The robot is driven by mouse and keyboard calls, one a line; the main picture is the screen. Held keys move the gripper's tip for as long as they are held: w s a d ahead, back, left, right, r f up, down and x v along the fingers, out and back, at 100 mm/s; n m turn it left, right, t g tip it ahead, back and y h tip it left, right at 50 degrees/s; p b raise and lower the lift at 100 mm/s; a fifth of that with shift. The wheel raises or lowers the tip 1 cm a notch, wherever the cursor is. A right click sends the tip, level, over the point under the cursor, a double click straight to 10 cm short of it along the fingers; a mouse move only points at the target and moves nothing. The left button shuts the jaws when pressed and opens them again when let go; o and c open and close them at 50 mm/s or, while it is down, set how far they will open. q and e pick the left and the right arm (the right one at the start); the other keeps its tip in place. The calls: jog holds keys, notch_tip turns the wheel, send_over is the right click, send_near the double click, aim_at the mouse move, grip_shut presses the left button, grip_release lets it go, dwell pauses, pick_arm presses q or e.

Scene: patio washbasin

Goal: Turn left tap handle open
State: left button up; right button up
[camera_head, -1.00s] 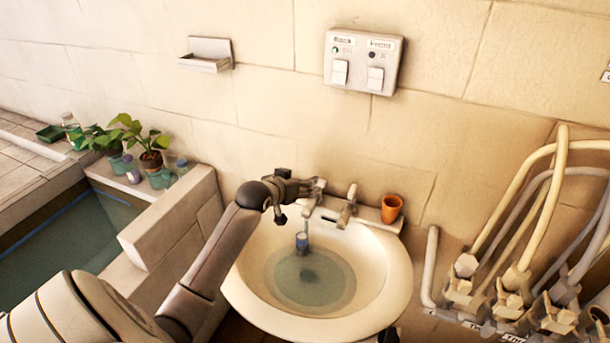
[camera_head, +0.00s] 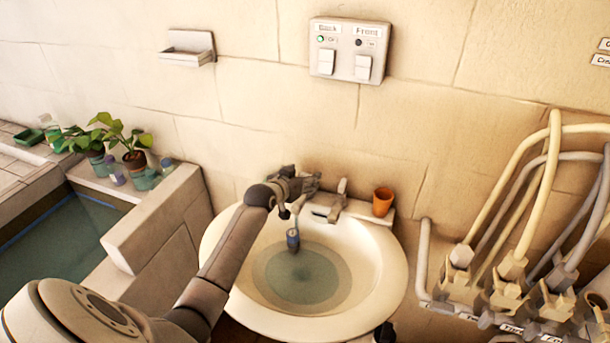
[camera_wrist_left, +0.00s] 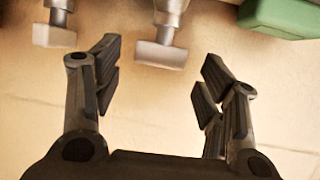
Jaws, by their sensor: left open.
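My left gripper (camera_head: 306,184) is at the back left of the white washbasin (camera_head: 222,290), over the left tap, and largely hides it in the head view. In the left wrist view my gripper (camera_wrist_left: 160,62) is open and empty. The pale left tap handle (camera_wrist_left: 158,54) shows there just beyond and between the fingertips, with no clear contact. The right tap (camera_head: 341,192) stands right of the gripper; its handle (camera_wrist_left: 54,36) is at the upper left of the wrist view. My right gripper is not in view.
A blue-banded object (camera_head: 293,238) is in the basin over pooled water. An orange cup (camera_head: 382,202) stands on the basin's right rim. A green object (camera_wrist_left: 278,16) is near the left tap. Potted plants (camera_head: 134,158) stand at left, valves and hoses (camera_head: 508,278) at right.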

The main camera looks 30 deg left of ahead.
pick_arm(q)
jog(key=shift+x, duration=1.05)
jog(key=shift+c, duration=1)
jog(key=c, duration=0.8)
jog(key=shift+r+n+y+p, duration=0.25)
jog(key=shift+n+y+p, duration=0.2)
jog(key=shift+p, duration=0.55)
jog(key=shift+d+n+y+p, duration=0.1)
jog(key=shift+n+y+p, duration=0.15)
jog(key=shift+p, duration=0.2)
jog(key=shift+f+y, duration=0.2)
jog(key=shift+y, duration=0.1)
jog(key=o, duration=1)
